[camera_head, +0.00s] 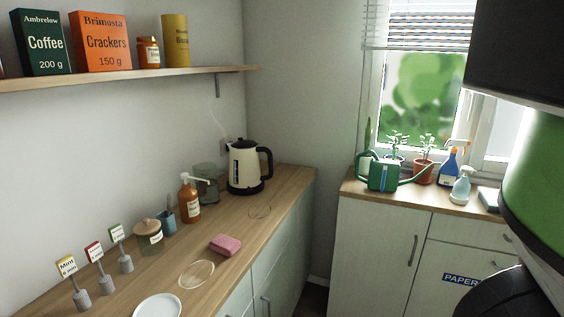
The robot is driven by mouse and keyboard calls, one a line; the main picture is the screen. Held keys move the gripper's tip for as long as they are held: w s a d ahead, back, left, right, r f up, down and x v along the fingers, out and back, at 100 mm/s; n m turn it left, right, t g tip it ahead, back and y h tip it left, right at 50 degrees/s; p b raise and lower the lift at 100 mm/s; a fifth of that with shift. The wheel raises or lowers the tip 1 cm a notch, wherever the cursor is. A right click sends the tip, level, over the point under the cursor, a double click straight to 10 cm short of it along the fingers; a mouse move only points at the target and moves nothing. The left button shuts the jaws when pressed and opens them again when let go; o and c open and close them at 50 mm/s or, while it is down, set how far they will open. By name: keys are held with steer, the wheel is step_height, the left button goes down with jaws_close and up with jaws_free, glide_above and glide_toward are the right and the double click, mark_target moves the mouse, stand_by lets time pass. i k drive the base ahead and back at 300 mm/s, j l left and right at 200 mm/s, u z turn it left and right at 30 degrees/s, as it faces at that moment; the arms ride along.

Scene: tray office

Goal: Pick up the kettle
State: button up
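The kettle (245,168) is cream with a black lid, black base and black handle. It stands upright at the far end of the left wooden counter, near the corner. Its handle faces right, and a thin wisp of steam seems to rise above it. My arm fills the right edge of the view as large black and green parts, far from the kettle in the picture. My gripper's fingers are not in view.
Left of the kettle stand a dark glass jar (206,180) and an orange pump bottle (189,200). A pink sponge (225,245), a glass dish (196,274) and a white plate (158,307) lie nearer. A shelf (130,76) hangs above. The right counter holds a green watering can (382,175).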

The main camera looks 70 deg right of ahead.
mark_target(244, 171)
steer(key=z, duration=1.45)
